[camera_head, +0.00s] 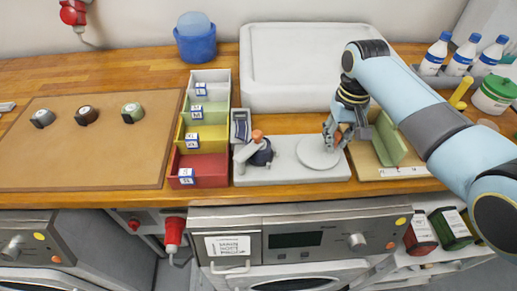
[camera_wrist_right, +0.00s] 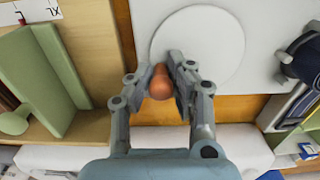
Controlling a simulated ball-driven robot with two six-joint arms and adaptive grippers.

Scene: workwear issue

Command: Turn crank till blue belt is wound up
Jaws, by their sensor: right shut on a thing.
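The white crank disc (camera_head: 313,153) lies on a pale base plate (camera_head: 283,177) on the counter; it also shows in the right wrist view (camera_wrist_right: 205,50). My right gripper (camera_head: 335,141) is at the disc's far right edge. In the right wrist view its fingers (camera_wrist_right: 162,82) are closed around an orange-brown knob (camera_wrist_right: 160,82), the crank handle. A dark blue roll (camera_head: 263,155), apparently the belt, stands on the left part of the plate beside a grey piece with another orange-brown knob (camera_head: 257,135). My left gripper is not in view.
Coloured bins (camera_head: 207,168) stand left of the plate. A green upright piece (camera_head: 391,138) stands close on the right. A large white tray (camera_head: 290,103) lies behind. A brown mat (camera_head: 80,160) with several small rolls is at the left, mostly clear.

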